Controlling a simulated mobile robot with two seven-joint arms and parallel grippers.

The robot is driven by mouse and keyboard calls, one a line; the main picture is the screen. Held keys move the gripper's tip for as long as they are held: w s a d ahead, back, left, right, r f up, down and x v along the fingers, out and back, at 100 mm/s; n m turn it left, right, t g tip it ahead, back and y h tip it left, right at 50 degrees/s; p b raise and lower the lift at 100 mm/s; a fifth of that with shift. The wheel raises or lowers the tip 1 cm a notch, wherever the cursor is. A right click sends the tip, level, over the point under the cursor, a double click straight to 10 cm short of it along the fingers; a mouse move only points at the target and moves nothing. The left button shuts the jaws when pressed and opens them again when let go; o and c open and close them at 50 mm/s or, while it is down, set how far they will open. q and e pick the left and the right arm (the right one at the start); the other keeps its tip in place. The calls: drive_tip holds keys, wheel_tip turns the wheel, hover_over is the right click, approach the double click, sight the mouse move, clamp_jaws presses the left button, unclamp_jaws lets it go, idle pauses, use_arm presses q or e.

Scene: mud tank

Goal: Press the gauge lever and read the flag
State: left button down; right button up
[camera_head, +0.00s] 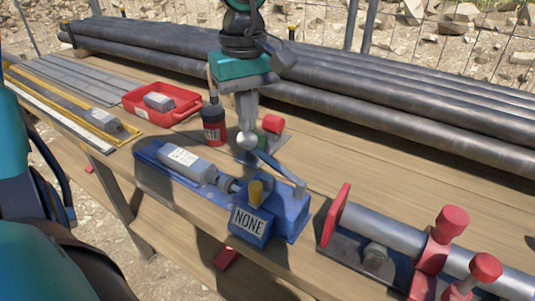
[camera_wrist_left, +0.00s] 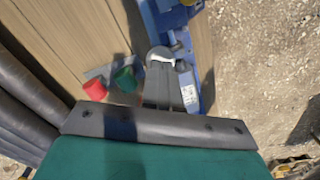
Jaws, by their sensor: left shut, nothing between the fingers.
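The blue gauge (camera_head: 290,213) stands on the wooden bench, with a grey labelled cylinder (camera_head: 190,163) lying in its left part. Its flag plate (camera_head: 250,222) faces me and reads "NONE". The gauge lever (camera_head: 280,168) is a blue bar rising leftward from the body, with a pale ball near its raised end. My left gripper (camera_head: 247,137) points down, shut and empty, with its fingertips at the ball; I cannot tell whether they press on it. The left wrist view shows the shut fingers (camera_wrist_left: 163,90) beside the ball and lever. My right gripper is out of view.
A red tray (camera_head: 193,107) with a grey block and a dark can (camera_head: 213,124) stand left of the gripper. A red knob (camera_head: 273,124) is close behind it. Long pipes (camera_head: 400,110) line the back. A red-handled pipe fixture (camera_head: 390,235) stands right.

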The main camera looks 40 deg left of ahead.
sight(248, 137)
use_arm(q)
drive_tip(key=shift+f+b, duration=2.2)
drive_tip(key=shift+f, duration=0.4)
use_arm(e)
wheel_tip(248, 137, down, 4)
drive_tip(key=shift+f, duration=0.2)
use_arm(q)
drive_tip(key=shift+r+p, duration=0.45)
drive_tip(key=shift+r, duration=0.05)
wheel_tip(248, 137, up, 9)
drive_tip(key=p, duration=0.7)
drive_tip(key=shift+r, duration=0.2)
drive_tip(key=shift+r+p, duration=0.3)
drive_tip(key=shift+r, duration=0.05)
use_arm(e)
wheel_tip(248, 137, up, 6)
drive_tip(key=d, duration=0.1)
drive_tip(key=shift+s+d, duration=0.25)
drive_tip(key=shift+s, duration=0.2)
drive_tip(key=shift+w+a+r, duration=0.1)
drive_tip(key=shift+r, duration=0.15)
